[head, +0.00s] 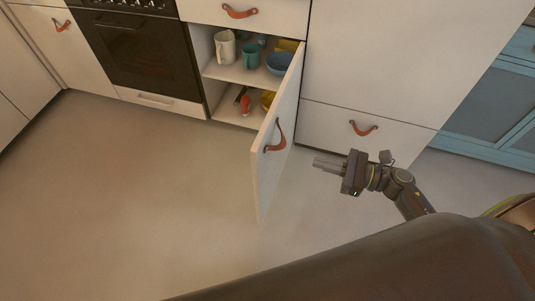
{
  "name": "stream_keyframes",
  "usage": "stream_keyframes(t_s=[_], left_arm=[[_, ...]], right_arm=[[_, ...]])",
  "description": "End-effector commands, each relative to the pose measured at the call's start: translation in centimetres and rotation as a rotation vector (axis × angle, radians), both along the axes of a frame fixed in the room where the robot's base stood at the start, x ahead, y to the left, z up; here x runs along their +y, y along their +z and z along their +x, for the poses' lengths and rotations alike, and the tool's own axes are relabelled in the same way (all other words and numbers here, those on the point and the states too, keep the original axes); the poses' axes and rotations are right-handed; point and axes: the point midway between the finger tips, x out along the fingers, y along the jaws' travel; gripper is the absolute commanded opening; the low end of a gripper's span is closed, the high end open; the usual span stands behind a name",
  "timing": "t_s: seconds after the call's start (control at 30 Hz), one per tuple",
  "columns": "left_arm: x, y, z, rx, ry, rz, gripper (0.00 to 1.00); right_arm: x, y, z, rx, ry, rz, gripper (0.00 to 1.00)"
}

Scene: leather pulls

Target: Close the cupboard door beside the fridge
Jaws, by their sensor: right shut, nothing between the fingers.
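The cupboard door (272,147) stands wide open, swung out toward me from its right side. Its brown leather pull (275,136) is on the face turned to the right. Behind it the cupboard shelf (243,73) shows cups and bowls. My right gripper (316,163) is shut and empty, to the right of the door and apart from it, fingers pointing left at the door. The tall white front right of the cupboard, likely the fridge (385,55), has a drawer with a leather pull below. My left gripper is not in view.
A dark oven (137,52) stands left of the cupboard. A white mug (226,47), a teal mug (251,54) and a blue bowl (279,64) sit inside, clear of the doorway. A blue cabinet (492,100) is at the far right. The floor (130,200) left of the door is free.

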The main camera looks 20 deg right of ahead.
Motion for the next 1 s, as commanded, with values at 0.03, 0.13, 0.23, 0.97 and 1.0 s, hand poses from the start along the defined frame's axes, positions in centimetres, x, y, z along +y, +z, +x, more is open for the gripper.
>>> stream_keyframes(t_s=[0.03,0.13,0.23,0.97,1.0], left_arm=[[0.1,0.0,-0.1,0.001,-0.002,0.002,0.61],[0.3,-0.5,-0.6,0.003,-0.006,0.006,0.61],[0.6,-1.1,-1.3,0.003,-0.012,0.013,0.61],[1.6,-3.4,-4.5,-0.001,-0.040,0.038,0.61],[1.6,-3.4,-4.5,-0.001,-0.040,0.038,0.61]], right_arm=[[0.5,0.2,0.4,-0.002,-0.001,0.004,0.00],[1.8,0.3,1.4,-0.001,-0.003,0.008,0.00],[3.6,0.4,2.6,0.000,-0.004,0.011,0.00],[10.9,0.0,8.0,0.005,-0.005,0.006,0.00],[10.9,0.0,8.0,0.005,-0.005,0.006,0.00]])
